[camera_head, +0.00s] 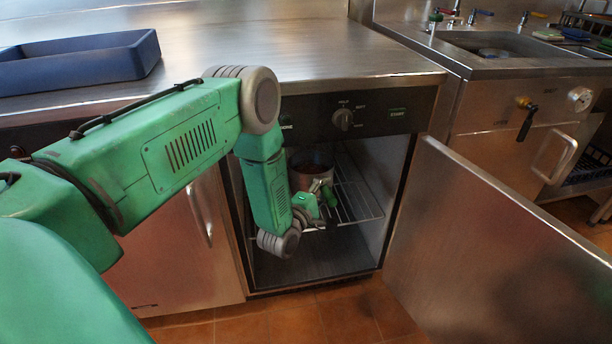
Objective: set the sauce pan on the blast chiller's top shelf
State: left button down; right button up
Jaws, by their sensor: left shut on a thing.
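The sauce pan (312,172) is a small metal pot with a dark reddish inside. It is inside the open blast chiller (390,215), at the level of the wire top shelf (358,202). I cannot tell whether its base touches the shelf. My left arm reaches in from the left, and my left gripper (322,193) is shut on the sauce pan at its near side, probably at the handle. The wrist partly hides the grip and the pan's lower part. My right gripper is not in view.
The chiller door (500,250) stands wide open to the right. A control panel with a knob (343,119) runs above the opening. A blue tray (80,62) lies on the steel counter (260,40). A sink (500,45) is at the upper right.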

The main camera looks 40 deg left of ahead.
pick_arm(q)
jog(key=shift+s+d+f+b, duration=0.15)
jog(key=shift+s+d+b, duration=0.15)
jog(key=shift+s+b, duration=0.15)
jog(key=shift+d+r, duration=0.3)
jog(key=shift+d, duration=0.05)
jog(key=shift+s+d+f+b, duration=0.1)
jog(key=shift+d+f+b, duration=0.15)
jog(key=shift+b, duration=0.15)
notch_tip(320, 180, down, 9)
jog(key=b, duration=0.3)
jog(key=shift+b, duration=0.4)
jog(key=c, duration=1.4)
grip_release()
jog(key=shift+s, duration=0.1)
